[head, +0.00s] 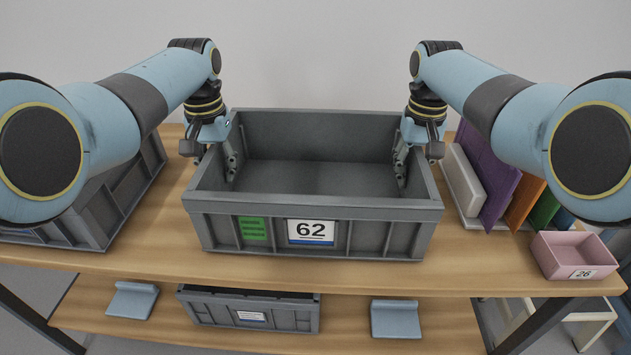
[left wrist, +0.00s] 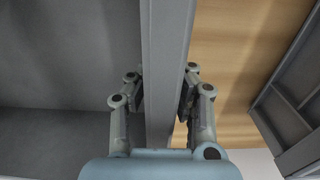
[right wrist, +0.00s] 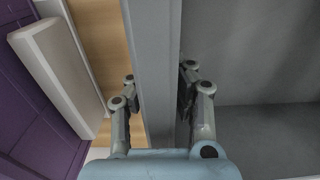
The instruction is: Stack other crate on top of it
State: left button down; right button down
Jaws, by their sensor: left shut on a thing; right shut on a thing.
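A large grey crate (head: 387,238) labelled 62, with a green tag, is in the middle of the upper shelf in the head view. Its inside looks empty. My left gripper (head: 217,160) is shut on its left wall, and my right gripper (head: 412,160) is shut on its right wall. In the left wrist view the fingers (left wrist: 160,95) straddle the rim, and in the right wrist view the fingers (right wrist: 158,95) do the same. Another grey crate (head: 112,205) stands at the left, partly hidden by my left arm. Whether crate 62 touches the shelf is hard to tell.
A smaller grey crate (head: 268,318) sits on the lower shelf between two pale blue pieces (head: 132,299) (head: 395,318). A pink bin (head: 574,255) labelled 26 stands at the right. Upright coloured boards (head: 486,170) and a white block (head: 461,180) stand beside crate 62.

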aim_at(417, 147)
pick_arm(q)
jog(key=shift+r, duration=0.15)
pick_arm(e)
jog(key=shift+r, duration=0.1)
